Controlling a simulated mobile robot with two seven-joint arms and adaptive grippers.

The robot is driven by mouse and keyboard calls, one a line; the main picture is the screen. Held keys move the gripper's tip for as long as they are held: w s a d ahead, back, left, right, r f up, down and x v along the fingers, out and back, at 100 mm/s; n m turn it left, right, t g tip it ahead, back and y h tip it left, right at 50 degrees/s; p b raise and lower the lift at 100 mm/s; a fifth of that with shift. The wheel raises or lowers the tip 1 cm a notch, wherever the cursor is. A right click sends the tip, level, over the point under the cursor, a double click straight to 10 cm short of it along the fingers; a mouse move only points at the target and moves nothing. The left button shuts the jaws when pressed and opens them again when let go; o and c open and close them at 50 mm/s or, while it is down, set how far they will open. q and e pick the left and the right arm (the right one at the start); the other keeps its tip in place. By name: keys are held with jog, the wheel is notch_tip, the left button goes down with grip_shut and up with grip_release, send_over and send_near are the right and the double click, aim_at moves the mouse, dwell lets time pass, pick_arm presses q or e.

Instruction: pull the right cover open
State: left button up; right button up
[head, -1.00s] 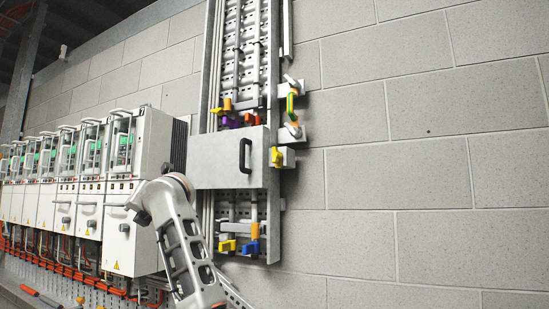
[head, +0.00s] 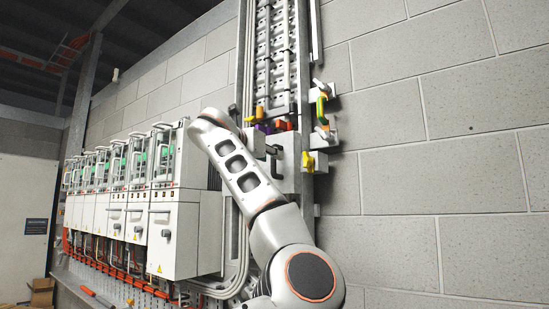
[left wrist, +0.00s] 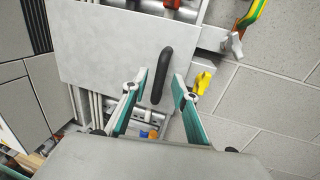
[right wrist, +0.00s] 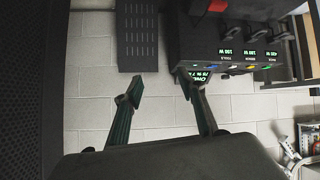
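The flat grey cover (head: 290,180) sits on the vertical cable duct to the right of the drive cabinets. It appears shut, and my left arm hides much of it in the head view. In the left wrist view the cover (left wrist: 105,45) fills the upper middle, with its black bar handle (left wrist: 163,76) upright near its right edge. My left gripper (left wrist: 160,90) is open, one finger on each side of the handle's lower part in the picture; I see no contact. My right gripper (right wrist: 161,88) is open and empty, away from the cover.
A row of white drive cabinets (head: 175,235) stands left of the duct. Yellow clamps (head: 308,162) and a green-yellow cable piece (head: 321,107) stick out right of the cover. In the right wrist view a dark unit with lit labels (right wrist: 235,50) hangs before a block wall.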

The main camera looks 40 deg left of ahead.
aim_at(273, 170)
pick_arm(q)
jog(key=shift+x, duration=1.7)
grip_shut()
jog(key=shift+s, duration=0.1)
